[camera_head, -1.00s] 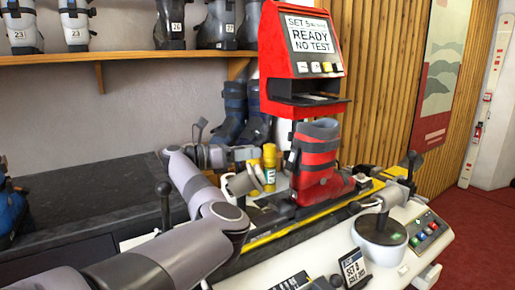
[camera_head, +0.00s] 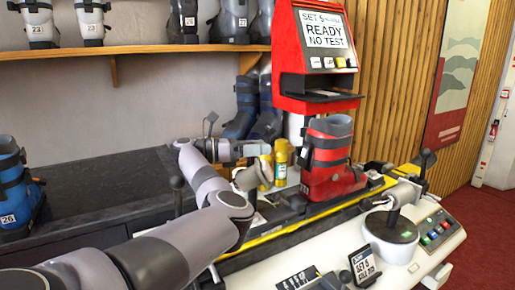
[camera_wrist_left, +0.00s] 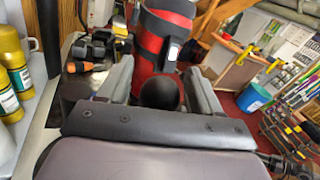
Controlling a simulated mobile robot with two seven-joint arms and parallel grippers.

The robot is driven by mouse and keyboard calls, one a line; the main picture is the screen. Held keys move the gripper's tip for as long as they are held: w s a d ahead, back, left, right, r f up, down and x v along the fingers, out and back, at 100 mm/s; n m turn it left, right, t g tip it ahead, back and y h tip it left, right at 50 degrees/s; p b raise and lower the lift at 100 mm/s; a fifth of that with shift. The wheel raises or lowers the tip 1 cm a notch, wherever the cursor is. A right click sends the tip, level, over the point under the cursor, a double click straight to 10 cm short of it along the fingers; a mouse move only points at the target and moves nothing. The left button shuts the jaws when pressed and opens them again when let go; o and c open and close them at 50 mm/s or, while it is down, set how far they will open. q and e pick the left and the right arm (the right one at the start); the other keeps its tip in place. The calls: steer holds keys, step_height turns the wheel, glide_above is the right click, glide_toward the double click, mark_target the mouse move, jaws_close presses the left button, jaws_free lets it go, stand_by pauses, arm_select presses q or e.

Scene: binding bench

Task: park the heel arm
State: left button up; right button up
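My left gripper (camera_head: 258,182) is at the heel side of the red ski boot (camera_head: 330,165), which stands upright on the bench fixture. In the left wrist view its two grey fingers (camera_wrist_left: 160,85) are apart. A round black knob (camera_wrist_left: 160,94) shows between them, with visible gaps on both sides; I take it for the knob of the heel arm. The rest of that arm is hidden behind the gripper body. In the left wrist view the red boot (camera_wrist_left: 158,45) is just beyond the knob. My right gripper is not in view.
Yellow bottles (camera_head: 281,160) stand close behind the left gripper. A red tester (camera_head: 318,50) reading "READY NO TEST" rises behind the boot. A black-knobbed lever (camera_head: 425,160) and a round grey base (camera_head: 391,231) are at the right. The dark counter (camera_head: 100,205) at left is mostly clear.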

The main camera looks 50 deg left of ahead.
arm_select(q)
step_height(320, 180, up, 20)
steer(key=shift+b, duration=0.35)
